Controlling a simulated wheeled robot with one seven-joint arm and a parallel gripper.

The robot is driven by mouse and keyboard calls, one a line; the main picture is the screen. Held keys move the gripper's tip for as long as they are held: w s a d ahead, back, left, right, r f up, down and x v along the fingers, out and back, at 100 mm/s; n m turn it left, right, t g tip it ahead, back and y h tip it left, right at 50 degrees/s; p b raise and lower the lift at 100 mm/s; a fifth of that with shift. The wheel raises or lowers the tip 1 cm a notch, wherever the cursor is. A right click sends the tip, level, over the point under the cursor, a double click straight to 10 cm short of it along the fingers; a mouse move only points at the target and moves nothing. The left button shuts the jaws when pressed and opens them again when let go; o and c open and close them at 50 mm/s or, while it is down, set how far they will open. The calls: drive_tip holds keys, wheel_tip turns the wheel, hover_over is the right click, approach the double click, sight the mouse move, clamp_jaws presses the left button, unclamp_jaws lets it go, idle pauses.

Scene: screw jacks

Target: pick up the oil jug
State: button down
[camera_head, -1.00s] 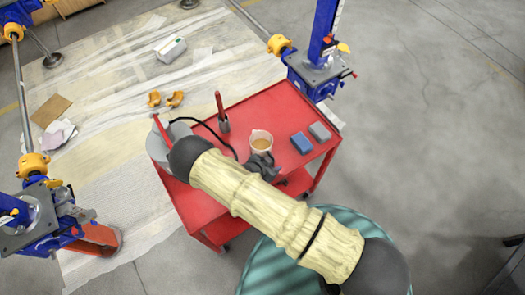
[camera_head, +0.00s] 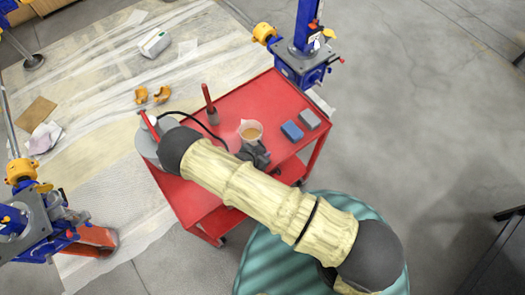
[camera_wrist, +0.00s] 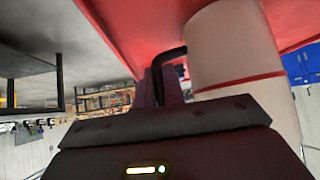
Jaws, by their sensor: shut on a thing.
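The oil jug (camera_head: 250,131) is a pale, open jug with tan liquid inside. The exact contact and the jug's base are hidden.
Blue jack stands (camera_head: 305,45) rise behind and at left.

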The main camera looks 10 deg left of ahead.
sight(264, 147)
wheel_tip(264, 147, up, 10)
drive_tip(key=b, duration=0.3)
drive_tip(key=shift+f, duration=0.25)
idle(0.4)
